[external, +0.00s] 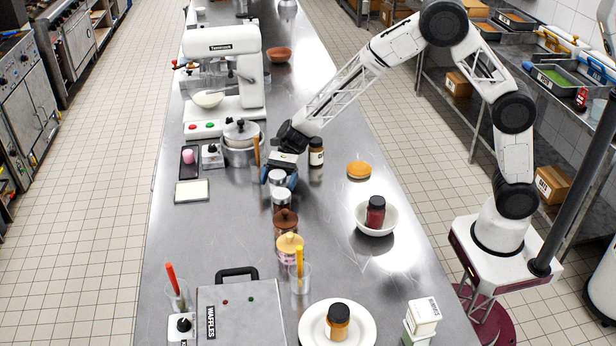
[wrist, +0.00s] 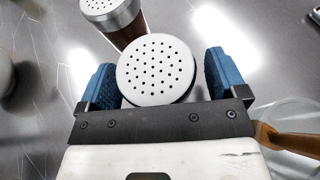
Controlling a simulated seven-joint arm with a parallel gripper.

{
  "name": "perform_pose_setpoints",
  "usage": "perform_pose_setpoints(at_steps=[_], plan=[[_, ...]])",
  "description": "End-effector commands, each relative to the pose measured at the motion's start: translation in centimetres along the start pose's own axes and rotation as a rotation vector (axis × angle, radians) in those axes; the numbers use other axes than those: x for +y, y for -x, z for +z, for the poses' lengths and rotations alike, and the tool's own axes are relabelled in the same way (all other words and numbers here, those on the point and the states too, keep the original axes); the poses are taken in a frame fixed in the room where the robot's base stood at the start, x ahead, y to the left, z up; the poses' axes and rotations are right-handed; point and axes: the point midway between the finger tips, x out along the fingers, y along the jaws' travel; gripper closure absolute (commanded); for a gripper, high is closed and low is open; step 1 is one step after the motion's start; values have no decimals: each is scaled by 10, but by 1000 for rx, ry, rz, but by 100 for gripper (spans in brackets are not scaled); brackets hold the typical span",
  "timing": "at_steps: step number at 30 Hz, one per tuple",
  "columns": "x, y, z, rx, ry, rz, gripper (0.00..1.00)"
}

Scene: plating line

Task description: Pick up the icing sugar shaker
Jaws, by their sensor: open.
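A shaker with a round, pale perforated lid (wrist: 155,70) stands between the two blue fingers of my gripper (wrist: 160,82) in the wrist view. My gripper is open, with a finger on each side of the lid and a visible gap at the right finger. Its contents are hidden under the lid, so I cannot confirm it is the icing sugar. In the external view my gripper (external: 279,178) is low over the steel counter, around this shaker (external: 277,176). A second shaker (wrist: 112,14) with a metal perforated lid and dark brown body stands close by; it also shows in the external view (external: 281,196).
A dark-lidded jar (external: 316,152) stands to the right. A bowl (external: 362,222) holds a red jar.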

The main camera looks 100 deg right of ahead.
Motion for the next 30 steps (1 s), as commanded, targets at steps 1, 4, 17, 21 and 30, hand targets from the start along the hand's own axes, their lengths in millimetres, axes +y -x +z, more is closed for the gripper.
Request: perform_pose_setpoints(at_steps=[1, 4, 17, 21, 30], plan=[[0, 0, 0, 0, 0, 0, 9], [0, 0, 0, 0, 0, 0, 9], [0, 0, 0, 0, 0, 0, 51], [0, 0, 0, 0, 0, 0, 66], [0, 1, 2, 0, 1, 0, 66]])
